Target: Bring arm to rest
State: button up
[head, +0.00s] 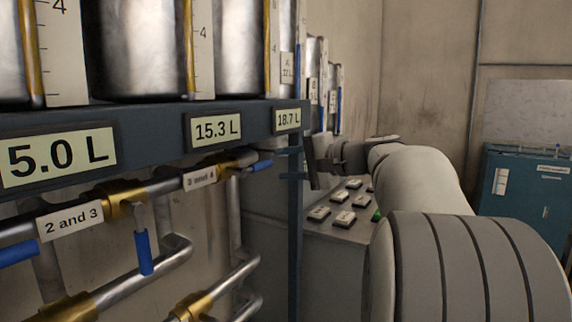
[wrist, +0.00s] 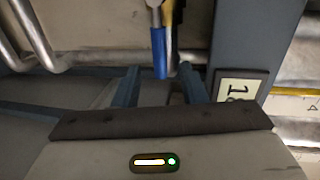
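My arm (head: 420,180) reaches in from the right in the head view. My gripper (head: 282,163) is at its far end, beside the frame post under the 18.7 L display. Its two blue-grey fingers stand apart, one above the other, pointing left. The blue handle (head: 261,166) of the valve labelled "3 and 4" lies just ahead of them, roughly in line with its pipe. In the wrist view the fingers (wrist: 159,70) are also apart, with the blue handle (wrist: 159,52) showing in the gap beyond. I cannot tell whether they touch it. Nothing is held.
Metal tanks (head: 140,50) stand above a dark beam (head: 150,135) with displays of 5.0 L, 15.3 L and 18.7 L. Another blue valve handle (head: 143,252) hangs down at "2 and 3". A button panel (head: 335,232) lies below my wrist. A teal cabinet (head: 525,200) stands right.

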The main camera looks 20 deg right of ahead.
jog(key=s+a+f+n+g+h+p, duration=0.2)
jog(key=s+a+f+g+p, duration=0.2)
jog(key=s+a+p, duration=0.15)
jog(key=s+a+f+n+g+h+p, duration=0.1)
jog(key=s+a+f+n+g+p, duration=0.15)
jog(key=s+a+f+p, duration=0.35)
jog(key=s+f+n+g+h+p, duration=0.2)
jog(key=s+n+h, duration=0.1)
jog(key=s, duration=0.4)
jog(key=s+f+n+g+h+p, duration=0.1)
jog(key=s+f+n+h+p, duration=0.2)
jog(key=s, duration=0.4)
jog(key=shift+a+g+p, duration=0.3)
jog(key=shift+a+g, duration=0.05)
